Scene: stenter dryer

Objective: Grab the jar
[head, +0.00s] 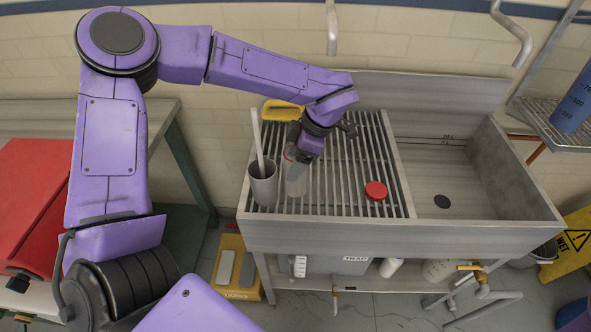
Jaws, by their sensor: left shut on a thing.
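The jar (296,181) is clear and greyish and stands on the slatted drainboard (335,190) at the left of the sink. My left gripper (298,156) reaches down from the upper right and is shut on the upper part of the jar. The gripper and wrist partly hide the jar's top. A red lid (376,190) lies on the slats to the right of the jar. My right gripper is not in view.
A grey cup (262,188) holding a pale stick stands just left of the jar. A yellow object (283,111) lies behind it. The sink basin (440,175) is at the right, with a dark drain. Slats between jar and lid are free.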

